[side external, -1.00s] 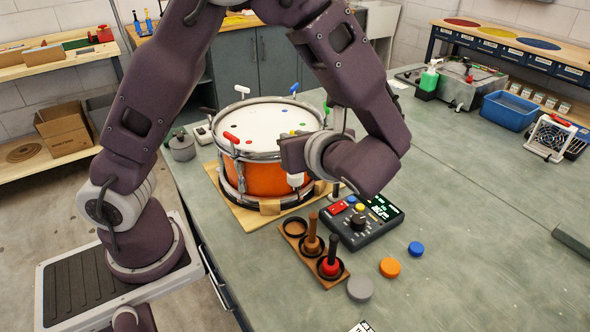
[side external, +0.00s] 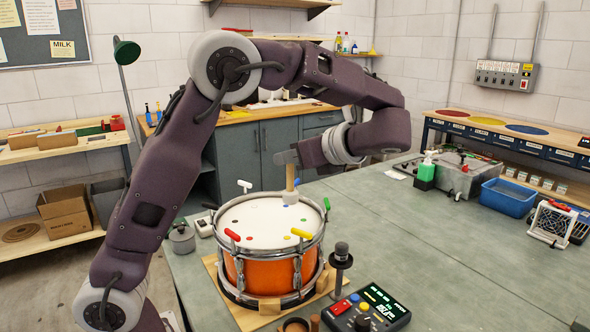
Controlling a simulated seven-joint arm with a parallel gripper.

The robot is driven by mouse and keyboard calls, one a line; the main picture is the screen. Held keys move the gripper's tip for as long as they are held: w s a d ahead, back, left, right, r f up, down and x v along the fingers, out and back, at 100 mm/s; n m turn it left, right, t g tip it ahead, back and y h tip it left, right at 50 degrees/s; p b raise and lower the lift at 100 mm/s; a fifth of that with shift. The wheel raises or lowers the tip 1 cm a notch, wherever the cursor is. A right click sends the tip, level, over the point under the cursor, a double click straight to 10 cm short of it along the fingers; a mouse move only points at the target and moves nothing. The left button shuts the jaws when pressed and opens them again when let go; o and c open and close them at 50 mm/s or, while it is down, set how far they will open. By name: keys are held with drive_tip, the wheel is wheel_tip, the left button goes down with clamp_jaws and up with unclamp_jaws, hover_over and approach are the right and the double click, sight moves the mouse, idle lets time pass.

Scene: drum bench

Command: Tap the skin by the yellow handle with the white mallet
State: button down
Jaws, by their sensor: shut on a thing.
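My gripper (side external: 288,160) is shut on the wooden handle of the white mallet (side external: 290,198), which hangs upright with its pale head down. The head shows against the far right part of the drum skin (side external: 262,220); I cannot tell its height above it. The orange drum (side external: 270,278) stands on a wooden board. The yellow handle (side external: 301,233) is on the near right rim, nearer the camera than the mallet. Small coloured dots mark the skin near the rim.
Other rim handles are red (side external: 232,235), green (side external: 327,204), white (side external: 244,185) and blue (side external: 296,180). A dark microphone-like post (side external: 341,262) stands right of the drum. A control box (side external: 366,310) sits at the front. The bench to the right is mostly clear.

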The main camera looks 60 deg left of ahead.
wheel_tip(320, 180, down, 11)
drive_tip(key=a+n, duration=0.1)
drive_tip(key=a, duration=0.2)
drive_tip(key=shift+g, duration=0.3)
drive_tip(key=r, duration=0.5)
drive_tip(key=shift+w+d+r, duration=0.1)
drive_tip(key=shift+w+d, duration=0.15)
drive_tip(key=shift+w, duration=0.05)
idle(1.4)
